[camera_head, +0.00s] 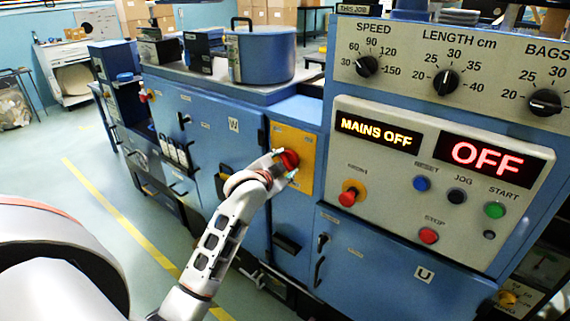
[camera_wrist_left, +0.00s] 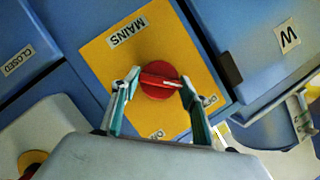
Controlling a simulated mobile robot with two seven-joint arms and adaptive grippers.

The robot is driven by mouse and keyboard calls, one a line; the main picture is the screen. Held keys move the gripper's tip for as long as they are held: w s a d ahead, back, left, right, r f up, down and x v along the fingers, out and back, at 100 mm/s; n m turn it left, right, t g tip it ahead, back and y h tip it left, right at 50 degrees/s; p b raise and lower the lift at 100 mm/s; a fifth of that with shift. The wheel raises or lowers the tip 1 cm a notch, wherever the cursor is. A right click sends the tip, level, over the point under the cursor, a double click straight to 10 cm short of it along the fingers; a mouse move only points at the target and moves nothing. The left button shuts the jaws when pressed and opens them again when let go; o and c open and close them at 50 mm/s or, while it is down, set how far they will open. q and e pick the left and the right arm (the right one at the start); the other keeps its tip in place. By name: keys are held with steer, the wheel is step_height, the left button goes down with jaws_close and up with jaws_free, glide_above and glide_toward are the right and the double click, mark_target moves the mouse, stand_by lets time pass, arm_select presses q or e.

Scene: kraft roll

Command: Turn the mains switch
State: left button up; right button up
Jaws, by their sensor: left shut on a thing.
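The mains switch (camera_head: 289,159) is a red rotary knob on a yellow plate (camera_head: 305,181) on the blue machine front. In the left wrist view the red knob (camera_wrist_left: 158,80) sits on the yellow plate (camera_wrist_left: 108,60) marked MAINS, its raised grip bar lying about level across the picture. My left gripper (camera_head: 284,165) is at the knob, with one finger on each end of the bar. In the left wrist view the left gripper (camera_wrist_left: 160,84) is shut on the bar. The display (camera_head: 379,131) reads MAINS OFF, and a second display (camera_head: 490,160) reads OFF.
The control panel (camera_head: 375,200) right of the switch carries several buttons, with dials (camera_head: 445,82) above it. A blue pot (camera_head: 262,55) stands on the machine top. A cabinet handle (camera_wrist_left: 299,113) is near the gripper. Open floor with a yellow line (camera_head: 130,222) lies left.

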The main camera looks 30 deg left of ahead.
arm_select(q)
steer(key=shift+f, duration=0.1)
steer(key=o, duration=1)
steer(key=shift+o, duration=0.5)
arm_select(e)
steer(key=shift+a, duration=0.2)
arm_select(q)
steer(key=v, duration=1.2)
